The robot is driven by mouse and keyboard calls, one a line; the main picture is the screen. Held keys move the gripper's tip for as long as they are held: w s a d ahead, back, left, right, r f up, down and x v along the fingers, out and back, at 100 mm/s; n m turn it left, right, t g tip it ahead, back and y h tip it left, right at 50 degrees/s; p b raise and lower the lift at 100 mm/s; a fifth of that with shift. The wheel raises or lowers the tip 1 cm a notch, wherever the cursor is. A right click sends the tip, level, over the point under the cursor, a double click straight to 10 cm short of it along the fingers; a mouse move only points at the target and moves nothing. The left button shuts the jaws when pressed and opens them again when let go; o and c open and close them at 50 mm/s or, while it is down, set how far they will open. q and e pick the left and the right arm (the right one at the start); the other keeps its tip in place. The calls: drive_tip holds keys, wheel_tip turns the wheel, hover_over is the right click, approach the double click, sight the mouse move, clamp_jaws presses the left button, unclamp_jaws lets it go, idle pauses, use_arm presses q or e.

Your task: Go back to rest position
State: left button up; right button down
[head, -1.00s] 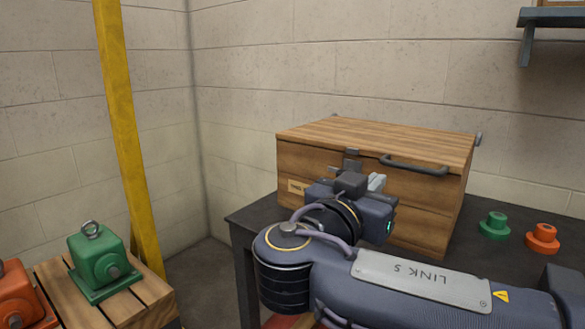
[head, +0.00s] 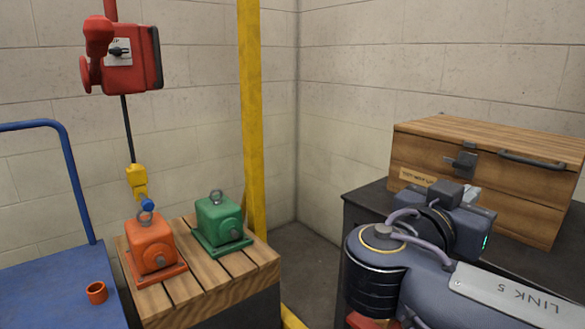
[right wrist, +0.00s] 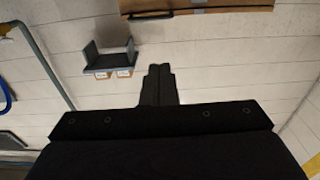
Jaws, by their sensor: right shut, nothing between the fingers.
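My right gripper (head: 450,187) is at the right of the head view, in front of the wooden box (head: 550,208), with no motor in it. In the right wrist view its dark fingers (right wrist: 158,85) are together and empty. My left gripper is not in view. An orange motor (head: 151,248) and a green motor (head: 218,221) stand upright on a slatted wooden stand (head: 205,292). The blue hook (head: 147,205) of the hoist is at the orange motor's lifting eye; I cannot tell whether it is through it.
A red hoist unit (head: 128,60) hangs above the stand. A yellow post (head: 249,110) rises behind it. A blue cart (head: 45,295) with an orange cup (head: 96,292) is at left. The box sits on a dark table (head: 365,205). A wall shelf (right wrist: 110,60) shows in the wrist view.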

drive_tip(key=s+d+f+n+g+y, duration=0.3)
drive_tip(key=s+d+f, duration=0.1)
drive_tip(key=f, duration=0.5)
drive_tip(key=s+d+f+n+g+y, duration=0.3)
drive_tip(key=d+f+y, duration=0.1)
drive_tip(key=f, duration=0.6)
drive_tip(key=s+a+f+n+y+p, duration=0.2)
drive_tip(key=s+a+f+y, duration=0.8)
drive_tip(key=a+f+y, duration=0.1)
wheel_tip(320, 180, up, 38)
drive_tip(key=p, duration=3.7)
drive_tip(key=shift+f+n, duration=0.2)
drive_tip(key=shift+n, duration=0.1)
